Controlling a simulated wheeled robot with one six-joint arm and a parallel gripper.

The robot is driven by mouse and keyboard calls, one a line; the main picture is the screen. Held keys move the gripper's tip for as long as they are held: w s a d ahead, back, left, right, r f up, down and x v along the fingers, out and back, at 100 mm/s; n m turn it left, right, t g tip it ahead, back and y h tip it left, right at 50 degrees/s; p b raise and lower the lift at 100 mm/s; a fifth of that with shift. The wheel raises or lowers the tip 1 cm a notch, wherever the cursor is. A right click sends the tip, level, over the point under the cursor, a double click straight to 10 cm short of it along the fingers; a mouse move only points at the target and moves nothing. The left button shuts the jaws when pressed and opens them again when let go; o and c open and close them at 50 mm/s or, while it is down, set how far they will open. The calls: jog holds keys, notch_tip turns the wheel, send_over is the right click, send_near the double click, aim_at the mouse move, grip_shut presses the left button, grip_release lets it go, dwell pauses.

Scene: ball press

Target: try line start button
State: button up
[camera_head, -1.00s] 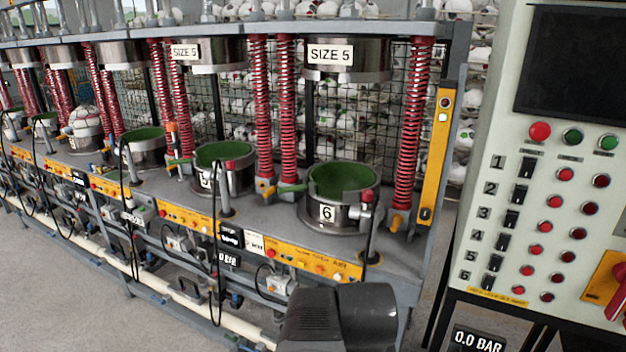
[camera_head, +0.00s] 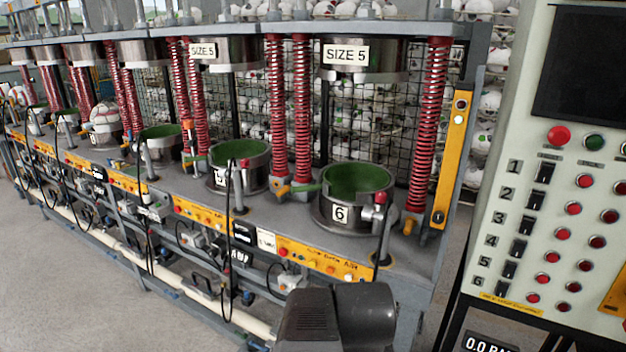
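The control panel (camera_head: 500,262) stands upright at the right, with a dark screen (camera_head: 584,50). Below the screen are a large red button (camera_head: 558,136) and a green button (camera_head: 595,142); which one is the line start button I cannot read. Numbered black switches (camera_head: 544,172) run down the panel from 1 to 6, with red buttons or lamps (camera_head: 585,181) beside them. My arm shows as a dark grey link (camera_head: 337,320) at the bottom middle, left of the panel. My gripper is not in view.
A long press line (camera_head: 420,250) fills the left and middle, with green-lined moulds (camera_head: 360,180) and red springs (camera_head: 428,130). A white ball (camera_head: 104,120) sits at one station. Balls lie behind mesh. Grey floor (camera_head: 80,300) is open at lower left.

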grip_shut()
dwell(0.3)
dwell(1.3)
